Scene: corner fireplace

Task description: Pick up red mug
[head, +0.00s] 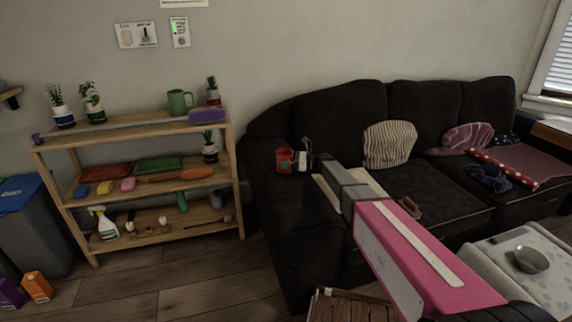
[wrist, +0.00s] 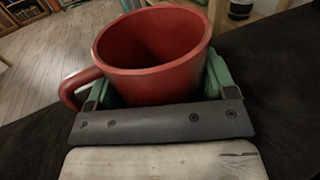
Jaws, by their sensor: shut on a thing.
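The red mug (head: 285,160) is at the left arm of the dark sofa in the head view. In the wrist view the red mug (wrist: 155,45) fills the top middle, with its open rim facing up toward the camera and its handle at the left. My gripper (head: 301,160) reaches to the mug from the right. In the wrist view my gripper (wrist: 160,85) has its green fingers on both sides of the mug, shut on it. The mug's lower part is hidden behind the gripper. I cannot tell whether the mug touches the sofa arm.
The dark sofa (head: 272,205) lies around the mug, with a striped cushion (head: 389,145) on it. A wooden shelf (head: 130,197) with plants, a green pitcher (head: 180,102) and cleaning items stands at the left. A pale table (head: 535,285) with a bowl is at the right front.

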